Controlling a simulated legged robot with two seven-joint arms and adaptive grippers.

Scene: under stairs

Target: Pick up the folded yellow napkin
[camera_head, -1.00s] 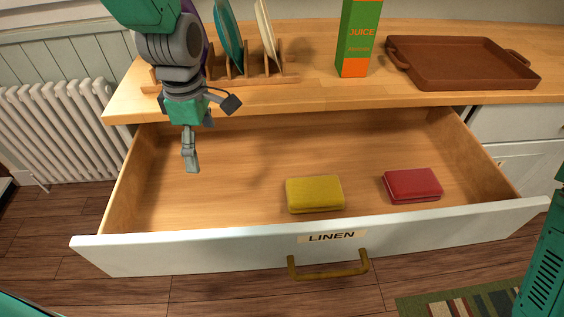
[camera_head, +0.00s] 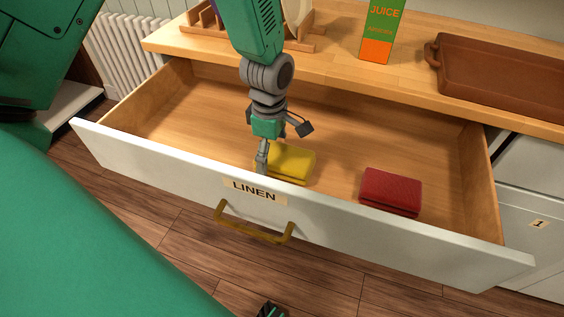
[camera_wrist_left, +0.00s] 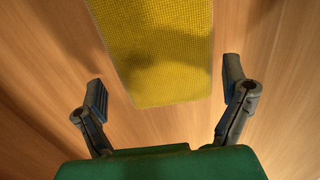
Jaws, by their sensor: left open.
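The folded yellow napkin (camera_head: 291,163) lies flat in the open drawer, close behind its front panel. My left gripper (camera_head: 262,158) points down into the drawer at the napkin's left side and partly covers it in the head view. In the left wrist view, the gripper (camera_wrist_left: 166,85) is open, with its two fingers spread wide. The near end of the napkin (camera_wrist_left: 165,60) shows between the fingertips there, with bare wood on both sides. No finger visibly touches it.
A red folded cloth (camera_head: 391,190) lies right of the napkin. The drawer's white front panel (camera_head: 330,218), labelled LINEN, stands close to the gripper. A juice carton (camera_head: 380,30), a brown tray (camera_head: 505,75) and a rack (camera_head: 300,42) stand on the counter behind.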

